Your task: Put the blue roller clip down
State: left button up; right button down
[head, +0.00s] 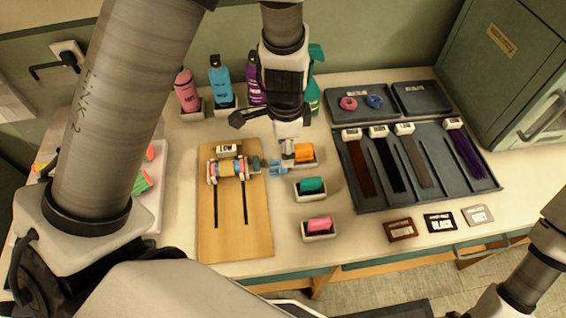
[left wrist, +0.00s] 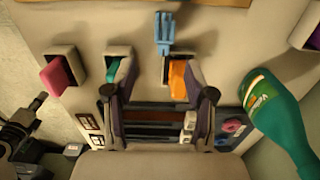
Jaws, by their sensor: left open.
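The blue roller clip (head: 278,168) lies between the wooden board (head: 235,238) and the holder with the orange clip. In the left wrist view the blue clip (left wrist: 165,35) shows whole, beyond the orange clip (left wrist: 178,80) and outside my fingers. My left gripper (head: 289,148) is above the orange clip (head: 304,153), seen side-on in the head view. In the left wrist view its two fingers (left wrist: 160,93) are spread wide with nothing gripped between them. Of my right arm, a part shows at the lower right of the head view; its jaws cannot be made out.
A teal clip (head: 311,186) and a pink clip (head: 319,225) sit in holders nearer me. Bottles, pink (head: 186,91) and blue (head: 221,79) among them, stand behind. A dark tray (head: 379,193) with hair strands is on the right. Bare table lies around the holders.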

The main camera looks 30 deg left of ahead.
aim_at(280, 162)
pick_arm(q)
jog(key=shift+s+a+f, duration=0.65)
jog(key=shift+s+f, duration=0.1)
jog(key=shift+f, duration=0.2)
jog(key=f, duration=0.1)
jog(key=w+f, duration=0.1)
jog(key=f, duration=0.3)
jog(key=shift+w+d, duration=0.15)
jog(key=shift+w, duration=0.15)
jog(key=shift+s+r, duration=0.1)
jog(key=shift+s, duration=0.2)
jog(key=c, duration=1)
jog(key=shift+w, duration=0.1)
grip_shut()
pick_arm(e)
jog(key=shift+s+a+r, duration=0.25)
jog(key=shift+s+r, duration=0.05)
jog(key=shift+r, duration=0.05)
pick_arm(q)
jog(key=shift+r+p, duration=0.1)
jog(key=shift+p, duration=0.25)
pick_arm(e)
jog(key=shift+r, duration=0.2)
